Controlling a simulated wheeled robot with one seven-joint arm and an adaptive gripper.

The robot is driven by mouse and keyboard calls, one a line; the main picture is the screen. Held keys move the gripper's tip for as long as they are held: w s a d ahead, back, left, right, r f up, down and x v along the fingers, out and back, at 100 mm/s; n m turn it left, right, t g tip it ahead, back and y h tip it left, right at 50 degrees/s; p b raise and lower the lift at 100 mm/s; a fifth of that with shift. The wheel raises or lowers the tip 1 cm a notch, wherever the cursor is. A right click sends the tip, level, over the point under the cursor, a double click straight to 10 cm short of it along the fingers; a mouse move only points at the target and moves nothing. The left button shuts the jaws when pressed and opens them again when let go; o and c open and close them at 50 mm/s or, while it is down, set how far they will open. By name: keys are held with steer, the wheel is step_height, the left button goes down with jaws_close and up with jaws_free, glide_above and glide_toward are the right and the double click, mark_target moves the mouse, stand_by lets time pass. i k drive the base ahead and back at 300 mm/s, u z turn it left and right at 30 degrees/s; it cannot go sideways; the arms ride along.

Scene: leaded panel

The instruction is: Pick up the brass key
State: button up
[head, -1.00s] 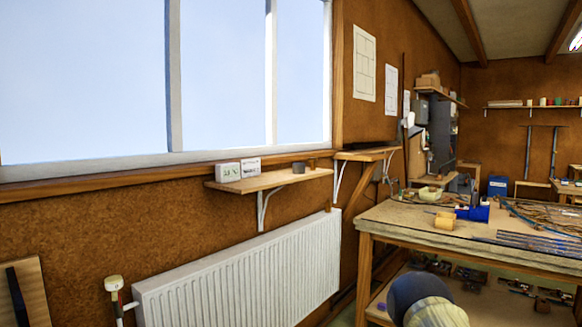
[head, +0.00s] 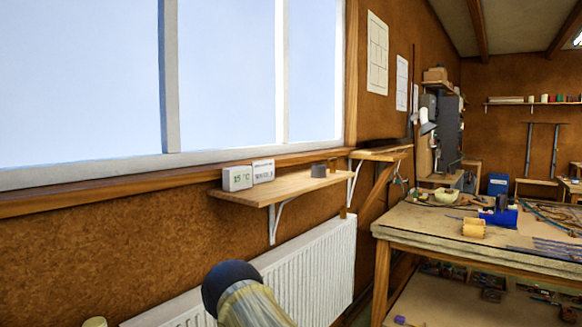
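I cannot make out a brass key in the head view. A small brass-coloured piece (head: 343,213) sits at the top right end of the radiator, too small to identify. A rounded dark and tan part at the bottom middle looks like a link of my arm. My gripper does not show in this view.
A wooden wall shelf (head: 290,190) holds a thermometer display (head: 237,178), a small sign (head: 263,171) and a grey roll (head: 318,171). A white radiator (head: 315,265) is below it. A cluttered workbench (head: 425,226) with a blue tool (head: 505,216) stands at right.

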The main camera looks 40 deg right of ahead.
mark_target(333, 165)
steer(key=z, duration=0.2)
steer(key=i, duration=0.85)
steer(key=z, duration=0.5)
